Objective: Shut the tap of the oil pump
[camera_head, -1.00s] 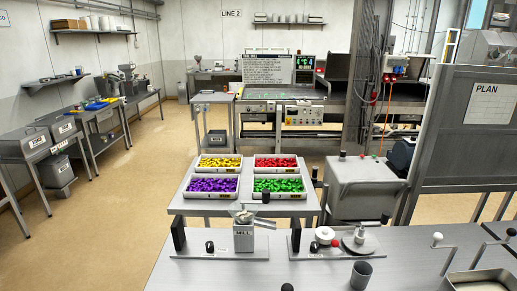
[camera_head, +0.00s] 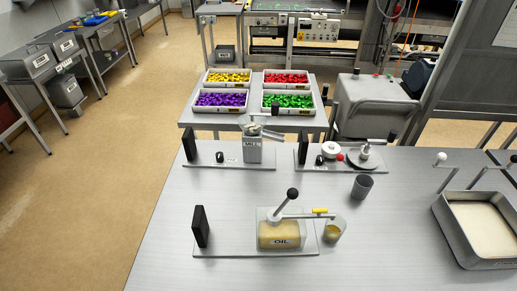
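The oil pump (camera_head: 279,236) stands on a grey base plate near the front middle of the table. It has a clear body labelled OIL with yellowish oil inside. A lever (camera_head: 287,203) with a black knob rises tilted from its top. A spout runs right from the pump, and the tap's small yellow handle (camera_head: 320,211) lies roughly along it. A clear cup (camera_head: 334,230) with some yellowish liquid stands under or beside the spout end. I cannot tell whether oil is flowing. Neither gripper is in view.
A black upright block (camera_head: 200,226) stands at the plate's left end. Behind are a mill (camera_head: 252,148), a station with a white wheel and red knob (camera_head: 331,150), and a grey cup (camera_head: 362,187). A metal tray (camera_head: 449,219) is at right. The table's left front is clear.

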